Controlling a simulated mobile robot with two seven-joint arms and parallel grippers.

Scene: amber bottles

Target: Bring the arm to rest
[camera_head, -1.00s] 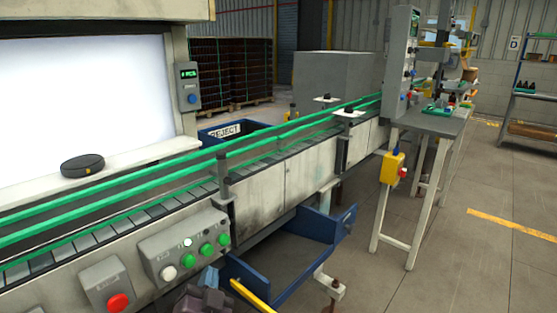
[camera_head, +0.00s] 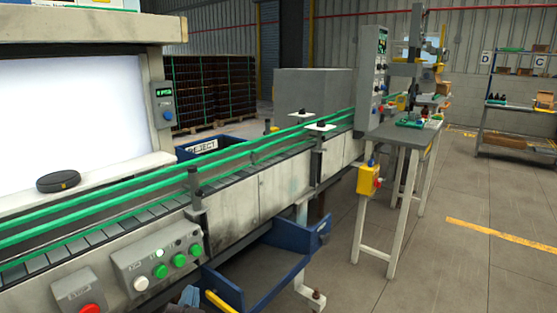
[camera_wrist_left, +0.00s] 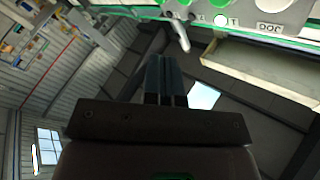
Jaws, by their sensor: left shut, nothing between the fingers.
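My left gripper (camera_head: 184,298) barely shows at the bottom edge of the head view, below the grey button panel (camera_head: 158,259) on the conveyor's front. Only its bluish finger ends are in the picture there. In the left wrist view the two dark blue-grey fingers (camera_wrist_left: 166,78) lie side by side, shut, with nothing held. They point up toward the underside of the panel, apart from it. The rest of my left arm is hidden below the frame. My right gripper is in neither view.
The conveyor (camera_head: 233,212) with green rails runs from lower left to the back. A blue bin (camera_head: 292,238) sticks out below it, close to the gripper. A red button box (camera_head: 80,296) is at lower left. A grey side table (camera_head: 408,134) stands right. The floor at right is clear.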

